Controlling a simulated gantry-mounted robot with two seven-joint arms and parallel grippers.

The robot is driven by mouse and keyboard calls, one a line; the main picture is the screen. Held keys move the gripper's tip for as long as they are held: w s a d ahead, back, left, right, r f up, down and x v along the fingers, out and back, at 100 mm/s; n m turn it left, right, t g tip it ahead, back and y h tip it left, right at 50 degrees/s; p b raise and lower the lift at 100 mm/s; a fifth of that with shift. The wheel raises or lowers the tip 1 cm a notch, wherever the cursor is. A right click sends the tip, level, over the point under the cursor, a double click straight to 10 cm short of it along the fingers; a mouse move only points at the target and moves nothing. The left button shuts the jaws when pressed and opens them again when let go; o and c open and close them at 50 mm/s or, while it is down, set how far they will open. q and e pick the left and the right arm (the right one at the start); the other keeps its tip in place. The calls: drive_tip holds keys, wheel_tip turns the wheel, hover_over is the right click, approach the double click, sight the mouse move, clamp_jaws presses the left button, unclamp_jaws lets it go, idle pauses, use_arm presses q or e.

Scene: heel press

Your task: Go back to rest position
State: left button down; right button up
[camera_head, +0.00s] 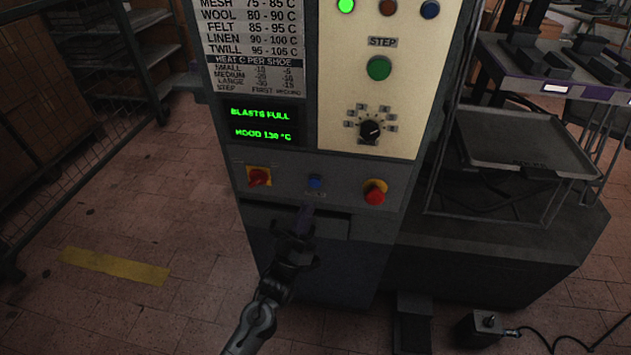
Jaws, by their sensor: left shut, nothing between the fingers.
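My left gripper (303,218) is shut and empty. It points up toward the lower control panel of the heel press (370,262), just below the blue button (315,181); I cannot tell whether it touches the panel. My left forearm comes in from the bottom of the view. The panel also has a red switch on a yellow plate (258,177) and a red knob with a yellow base (375,192). The green display (262,125) reads "BLASTS FULL" and "HOOD 130 °C". My right gripper is not in view.
A dark wire rack (120,50) stands at the left. A shelf unit with a grey tray (520,150) stands at the right. A small pedal-like box (487,328) with a cable is on the floor at the lower right. Tiled floor with yellow tape (115,266) is open at left.

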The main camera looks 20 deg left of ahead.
use_arm(q)
drive_tip(key=s+a+r+m+g+y+p, duration=0.1)
drive_tip(key=s+a+m+g+y+p, duration=0.1)
drive_tip(key=s+g+p, duration=1.15)
drive_tip(key=s+a+r+m+g+y+p, duration=0.2)
drive_tip(key=s+g+p, duration=0.65)
drive_tip(key=s, duration=1.05)
wheel_tip(320, 180, up, 38)
drive_tip(key=p, duration=3.7)
drive_tip(key=shift+w+d+f+g, duration=0.15)
drive_tip(key=shift+w+d+g, duration=0.05)
drive_tip(key=shift+w+g, duration=0.1)
